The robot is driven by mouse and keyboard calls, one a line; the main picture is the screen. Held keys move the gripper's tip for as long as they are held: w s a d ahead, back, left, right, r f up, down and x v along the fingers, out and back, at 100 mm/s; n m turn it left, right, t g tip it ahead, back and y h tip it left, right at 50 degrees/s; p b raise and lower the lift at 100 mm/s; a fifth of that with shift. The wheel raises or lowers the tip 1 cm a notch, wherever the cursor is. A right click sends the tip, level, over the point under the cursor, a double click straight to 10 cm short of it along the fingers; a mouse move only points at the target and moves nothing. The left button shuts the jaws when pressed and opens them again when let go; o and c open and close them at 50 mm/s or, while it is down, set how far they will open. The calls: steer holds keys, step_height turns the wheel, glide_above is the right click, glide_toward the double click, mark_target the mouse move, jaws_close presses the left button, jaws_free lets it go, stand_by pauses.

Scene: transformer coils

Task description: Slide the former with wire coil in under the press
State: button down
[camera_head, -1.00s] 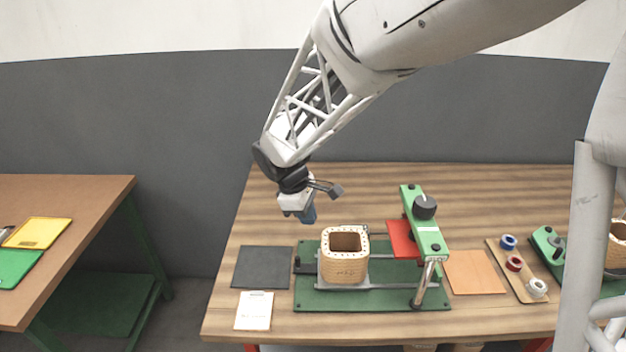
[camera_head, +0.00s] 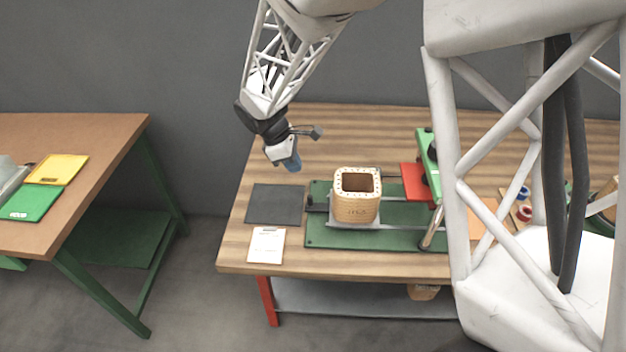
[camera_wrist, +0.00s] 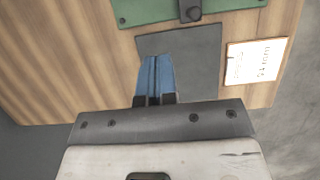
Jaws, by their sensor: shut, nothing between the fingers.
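The former with wire coil (camera_head: 357,206) is a tan, square, hollow block with a ring of holes around its top. It stands upright on the sled of the green press base (camera_head: 330,241), left of the press. The press has a red plate (camera_head: 415,183) and a green beam (camera_head: 428,160); my arm hides part of its right side. My gripper (camera_head: 293,163) is shut and empty, in the air to the upper left of the former and apart from it. In the wrist view its blue fingers (camera_wrist: 154,76) are together above the dark mat.
A dark mat (camera_head: 275,204) and a white paper card (camera_head: 266,245) lie left of the press base. Blue and red spools (camera_head: 525,212) lie at the right, partly hidden by my arm.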

mark_target(353, 186)
steer(key=x, duration=1)
steer(key=shift+d, duration=1.05)
steer(key=shift+d+r, duration=0.1)
steer(key=shift+d, duration=0.85)
steer(key=d, duration=0.9)
steer(key=shift+d, duration=0.1)
